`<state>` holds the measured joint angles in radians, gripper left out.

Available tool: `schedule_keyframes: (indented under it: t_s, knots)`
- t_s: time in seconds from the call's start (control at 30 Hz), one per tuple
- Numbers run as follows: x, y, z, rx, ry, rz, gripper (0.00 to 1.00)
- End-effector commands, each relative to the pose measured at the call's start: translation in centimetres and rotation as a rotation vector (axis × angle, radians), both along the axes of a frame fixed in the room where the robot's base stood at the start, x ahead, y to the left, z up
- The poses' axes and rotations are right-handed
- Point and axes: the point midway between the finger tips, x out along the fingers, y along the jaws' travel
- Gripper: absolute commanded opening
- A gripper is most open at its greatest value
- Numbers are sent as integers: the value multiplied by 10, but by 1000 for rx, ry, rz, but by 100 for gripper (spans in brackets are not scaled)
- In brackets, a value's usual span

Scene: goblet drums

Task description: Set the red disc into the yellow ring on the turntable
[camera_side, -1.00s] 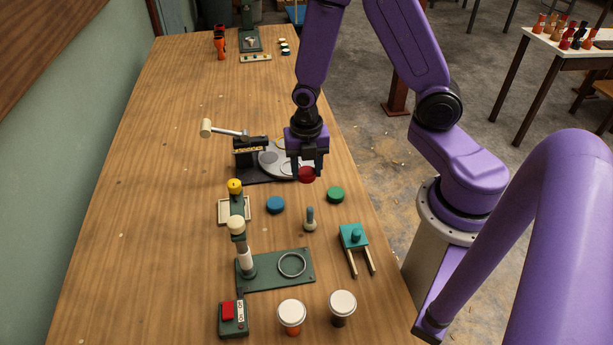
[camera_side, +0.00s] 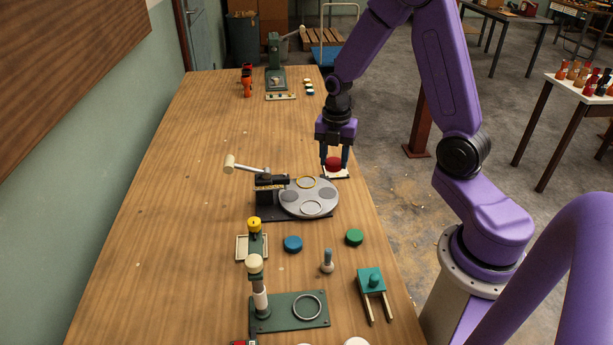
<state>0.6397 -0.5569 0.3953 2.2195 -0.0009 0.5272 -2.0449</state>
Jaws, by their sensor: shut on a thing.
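The red disc (camera_side: 334,164) is between the fingers of my gripper (camera_side: 334,162), which is shut on it. The grey round turntable (camera_side: 325,197) sits on a dark base on the table. The yellow ring (camera_side: 305,183) lies on the turntable's far side, and its inside looks empty. A pale ring (camera_side: 312,208) is on the near side, with darker round spots at left and right. My gripper is beyond the turntable and right of the yellow ring in the picture. The disc's height above the table is hard to tell.
A pale flat tray (camera_side: 340,174) shows just under the disc. A lever with a pale knob (camera_side: 230,162) stands left of the turntable. A blue disc (camera_side: 292,244), a green disc (camera_side: 354,237) and a green fixture (camera_side: 290,311) are nearer. The table's left side is clear.

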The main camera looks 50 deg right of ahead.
Motion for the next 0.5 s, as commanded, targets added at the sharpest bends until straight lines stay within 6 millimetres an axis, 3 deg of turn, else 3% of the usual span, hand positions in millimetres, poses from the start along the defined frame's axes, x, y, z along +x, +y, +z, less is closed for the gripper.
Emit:
schedule_keyframes:
  t_s: [0.3,0.5]
  knots:
    - [58,-15,-28,1,1,0,18]
    - [82,-21,-54,1,4,1,18]
